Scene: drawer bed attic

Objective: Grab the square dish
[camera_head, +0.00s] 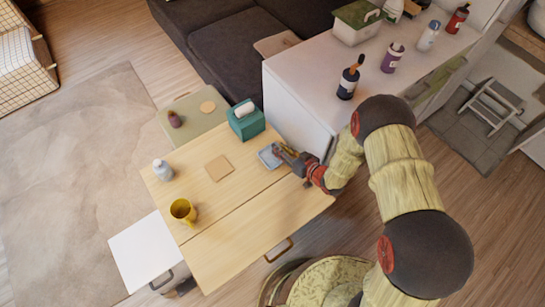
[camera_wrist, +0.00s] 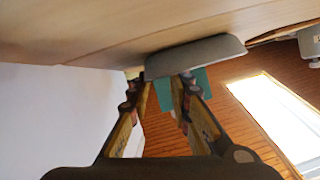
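The square dish (camera_head: 268,157) is a small blue-grey dish on the right part of the wooden table, near its back edge. In the wrist view the dish (camera_wrist: 200,54) is a flat grey shape against the table surface, beyond my fingertips. My gripper (camera_head: 284,152) is at the dish's right side, low over the table. In the wrist view my gripper's two fingers (camera_wrist: 168,80) stand apart, with their tips close to the dish's near edge. I cannot tell whether they touch it.
The wooden table (camera_head: 240,230) also holds a teal tissue box (camera_head: 247,125) just behind the dish, a square coaster (camera_head: 219,168), a yellow mug (camera_head: 183,210) and a white bottle (camera_head: 162,170). A white counter (camera_head: 320,85) with several bottles stands behind my arm. The table's front part is clear.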

